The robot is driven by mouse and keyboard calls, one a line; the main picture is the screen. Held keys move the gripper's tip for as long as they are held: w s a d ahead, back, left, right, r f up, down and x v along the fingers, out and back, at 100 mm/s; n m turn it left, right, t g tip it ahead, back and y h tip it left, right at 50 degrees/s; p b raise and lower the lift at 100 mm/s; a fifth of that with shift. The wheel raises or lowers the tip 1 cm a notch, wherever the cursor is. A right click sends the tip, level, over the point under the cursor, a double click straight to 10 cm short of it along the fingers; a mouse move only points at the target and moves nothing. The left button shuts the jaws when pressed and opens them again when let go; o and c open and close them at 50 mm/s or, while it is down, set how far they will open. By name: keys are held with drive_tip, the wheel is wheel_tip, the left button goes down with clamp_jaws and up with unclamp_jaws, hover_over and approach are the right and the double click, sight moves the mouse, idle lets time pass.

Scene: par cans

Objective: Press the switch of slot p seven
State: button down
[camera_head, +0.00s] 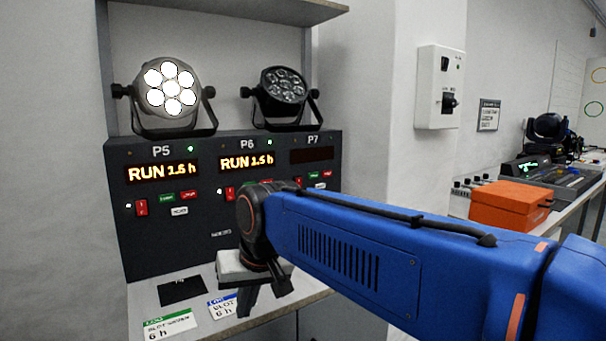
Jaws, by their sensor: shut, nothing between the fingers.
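The slot P7 section (313,140) is at the right end of a dark panel. Its display (312,156) is dark. Small green and red buttons (320,174) and a white button (319,186) show below it. The P7 switch cannot be made out clearly; my arm and wrist cover much of that area. My gripper (265,296) points down over the shelf in front of the panel, below and left of P7. It is shut and empty, and looks apart from the panel.
Slots P5 (161,152) and P6 (247,145) show RUN 1.5 h, with red switches (141,207). A lit lamp (170,89) and a dark lamp (285,90) stand on top. Cards (170,325) lie on the shelf. A wall box (440,87) and orange case (509,205) are at right.

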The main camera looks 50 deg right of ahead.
drive_tip(key=w+d+r+m, duration=0.3)
drive_tip(key=d+r+m, duration=0.2)
drive_tip(key=d+r, duration=0.4)
drive_tip(key=w+d+r+m, duration=0.2)
drive_tip(key=d+r+m, duration=0.4)
drive_tip(key=d+r, duration=0.3)
drive_tip(key=w+d+r+m, duration=0.3)
drive_tip(key=d+r+m, duration=0.2)
drive_tip(key=d+r, duration=0.4)
drive_tip(key=d, duration=0.5)
drive_tip(key=shift+w+r+h, duration=0.2)
drive_tip(key=shift+w+h, duration=0.1)
drive_tip(key=shift+h, duration=0.1)
approach(299, 183)
drive_tip(key=shift+w+a+f, duration=0.1)
drive_tip(key=shift+w+f, duration=0.15)
drive_tip(key=shift+f, duration=0.6)
drive_tip(key=shift+w+a+f, duration=0.15)
drive_tip(key=shift+w+f, duration=0.05)
drive_tip(key=shift+f, duration=0.6)
drive_tip(key=shift+w+a+f, duration=0.1)
drive_tip(key=shift+w+f, duration=0.15)
drive_tip(key=shift+f, duration=0.6)
drive_tip(key=shift+w, duration=0.1)
